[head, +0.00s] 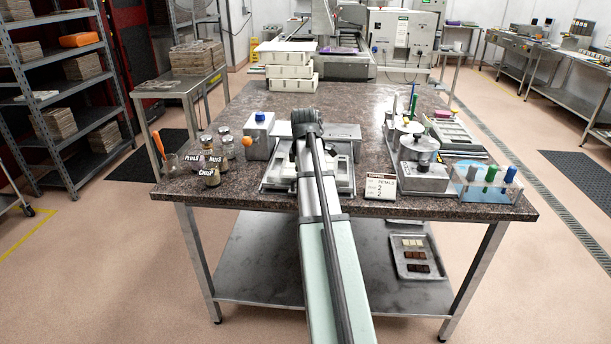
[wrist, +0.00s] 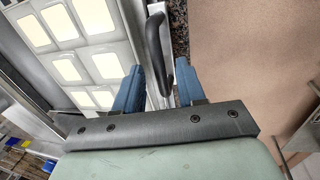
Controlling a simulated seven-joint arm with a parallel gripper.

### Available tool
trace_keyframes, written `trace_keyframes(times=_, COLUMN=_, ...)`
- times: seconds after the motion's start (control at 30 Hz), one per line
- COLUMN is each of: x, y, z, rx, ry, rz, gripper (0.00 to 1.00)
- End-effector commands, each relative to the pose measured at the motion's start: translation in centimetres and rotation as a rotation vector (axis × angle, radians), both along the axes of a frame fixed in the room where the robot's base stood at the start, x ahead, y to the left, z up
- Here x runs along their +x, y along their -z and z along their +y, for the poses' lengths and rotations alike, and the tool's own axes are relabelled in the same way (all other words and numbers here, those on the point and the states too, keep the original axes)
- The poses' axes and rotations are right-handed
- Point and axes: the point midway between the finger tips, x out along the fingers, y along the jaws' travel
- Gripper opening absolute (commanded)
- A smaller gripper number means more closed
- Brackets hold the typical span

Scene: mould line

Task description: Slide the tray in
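The tray (wrist: 75,42) is pale metal with several cream squares in it, at the left of the wrist view. A black bar handle (wrist: 155,45) stands on the metal strip along its right edge. My gripper (wrist: 160,82) has two blue fingers, spread apart, one on each side of the handle's near end. A gap shows between fingers and handle; I cannot tell whether either touches it. In the head view the tray (head: 345,177) lies at the table's front middle, largely hidden by my arm, which also hides the fingers. A grey machine (head: 345,134) stands behind it.
Left of the tray stand a grey box with a blue knob (head: 260,138) and labelled jars (head: 208,165). A small sign (head: 380,186) stands close on its right, then a metal pot unit (head: 425,172) and a tube rack (head: 487,184). The table's front edge is close.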

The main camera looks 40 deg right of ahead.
Motion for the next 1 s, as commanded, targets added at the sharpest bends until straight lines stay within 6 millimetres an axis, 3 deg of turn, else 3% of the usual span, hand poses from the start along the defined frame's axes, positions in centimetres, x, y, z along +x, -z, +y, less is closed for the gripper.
trace_keyframes(times=0.4, x=0.0, y=-0.03, z=0.0, rx=0.0, ry=0.0, rz=0.0, gripper=0.0)
trace_keyframes(times=1.0, x=0.16, y=-0.04, z=-0.15, rx=0.0, ry=0.0, rz=0.0, gripper=0.0)
